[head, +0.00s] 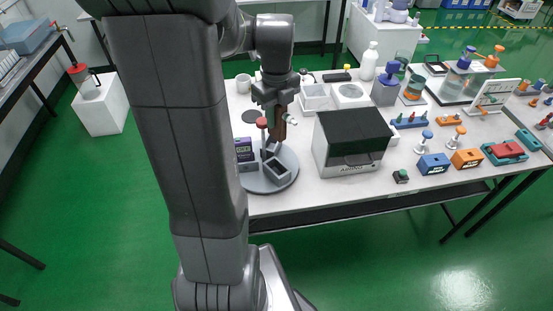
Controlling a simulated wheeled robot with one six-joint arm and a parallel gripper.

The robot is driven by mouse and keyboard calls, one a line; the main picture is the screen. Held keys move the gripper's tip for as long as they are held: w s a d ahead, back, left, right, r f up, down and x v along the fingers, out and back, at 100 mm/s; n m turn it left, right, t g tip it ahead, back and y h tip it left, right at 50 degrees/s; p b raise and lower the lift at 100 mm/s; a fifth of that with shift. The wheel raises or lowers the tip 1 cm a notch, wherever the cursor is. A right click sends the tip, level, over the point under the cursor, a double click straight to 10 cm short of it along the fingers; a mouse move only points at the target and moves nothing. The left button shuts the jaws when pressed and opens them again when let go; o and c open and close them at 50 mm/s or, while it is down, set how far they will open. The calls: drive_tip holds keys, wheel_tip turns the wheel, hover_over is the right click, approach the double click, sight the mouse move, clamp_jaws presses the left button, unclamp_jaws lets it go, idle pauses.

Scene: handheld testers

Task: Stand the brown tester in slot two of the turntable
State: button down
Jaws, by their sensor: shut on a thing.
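My gripper (276,108) is shut on the brown tester (281,130) and holds it roughly upright over the back part of the turntable. The grey round turntable (291,182) lies near the left end of the white table. It carries open box-like slots (277,170) and a central post with a red knob (262,123). The tester's lower end is close to a slot at the back; I cannot tell whether it is inside. Slot numbers are not readable.
A dark-lidded box machine (350,140) stands just right of the turntable. A dark blue boxed device (244,150) is at its left. White trays (315,97) and a white mug (243,83) are behind. Blue (433,164) and orange (466,159) testers stand farther right.

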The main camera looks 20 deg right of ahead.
sight(276, 129)
wheel_tip(276, 129, down, 17)
drive_tip(key=shift+r, duration=0.1)
idle(0.3)
drive_tip(key=shift+f, duration=0.2)
drive_tip(key=c, duration=1.2)
unclamp_jaws()
wheel_tip(276, 129, up, 12)
drive_tip(key=shift+r, duration=0.25)
